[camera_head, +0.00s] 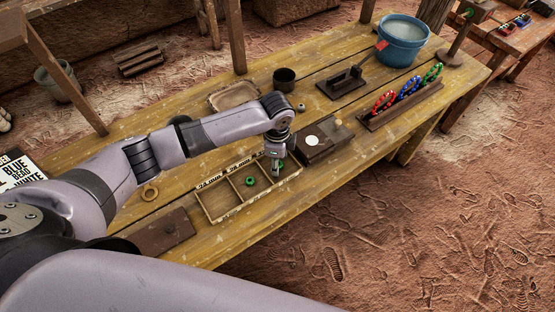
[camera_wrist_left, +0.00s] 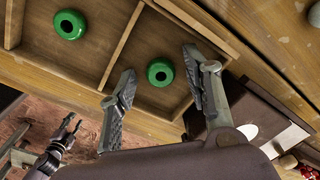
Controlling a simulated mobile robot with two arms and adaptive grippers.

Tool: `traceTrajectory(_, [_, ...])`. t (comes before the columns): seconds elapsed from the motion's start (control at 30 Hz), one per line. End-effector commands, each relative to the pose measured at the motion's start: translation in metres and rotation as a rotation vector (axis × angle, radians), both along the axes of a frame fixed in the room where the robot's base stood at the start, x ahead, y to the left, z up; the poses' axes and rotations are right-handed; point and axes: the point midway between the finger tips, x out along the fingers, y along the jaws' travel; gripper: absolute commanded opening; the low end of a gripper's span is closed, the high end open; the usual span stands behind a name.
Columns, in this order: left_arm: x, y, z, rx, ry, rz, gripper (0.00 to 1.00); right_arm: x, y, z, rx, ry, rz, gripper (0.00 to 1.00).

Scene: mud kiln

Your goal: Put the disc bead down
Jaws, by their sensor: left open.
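The long wooden tray (camera_head: 232,211) has compartments with lettered labels along its back edge. One green disc bead (camera_head: 250,181) lies in the middle compartment; it also shows in the left wrist view (camera_wrist_left: 69,24). Another green disc bead (camera_wrist_left: 160,72) lies flat in the end compartment nearest the dark box. My left gripper (camera_head: 277,172) is over that compartment. In the left wrist view its fingers (camera_wrist_left: 160,75) are apart, with the bead seen between them and a gap on each side. My right gripper (camera_wrist_left: 70,128) seems to show small at the lower left there; its jaw state is unclear.
A dark wooden box (camera_head: 320,147) with a white disc stands close right of the tray. A rack of red, blue and green rings (camera_head: 409,86), a blue bucket (camera_head: 402,40), a dark cup (camera_head: 285,79) and a shallow dish (camera_head: 234,95) stand farther back. A brown board (camera_head: 160,232) lies left.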

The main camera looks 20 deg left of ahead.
Motion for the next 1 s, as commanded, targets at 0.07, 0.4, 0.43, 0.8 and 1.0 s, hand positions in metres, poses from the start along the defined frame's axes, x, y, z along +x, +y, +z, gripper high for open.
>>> traceTrajectory(0.07, [0.001,0.000,0.009,0.000,-0.002,0.000,0.45,0.000,-0.001,-0.001,-0.001,0.000,0.000,0.39])
traceTrajectory(0.4, [-0.002,-0.001,0.078,-0.002,-0.005,0.000,0.45,-0.001,-0.001,-0.007,-0.001,0.001,0.001,0.39])
traceTrajectory(0.43, [-0.003,-0.001,0.084,-0.001,-0.004,-0.001,0.45,-0.001,-0.001,-0.008,-0.001,0.001,0.001,0.39])
traceTrajectory(0.8, [-0.005,-0.001,0.120,0.000,0.000,0.001,0.45,-0.001,-0.001,-0.010,-0.001,0.001,0.001,0.39])
traceTrajectory(1.0, [-0.005,-0.001,0.121,0.000,0.000,0.001,0.45,-0.001,-0.001,-0.010,-0.001,0.001,0.001,0.39])
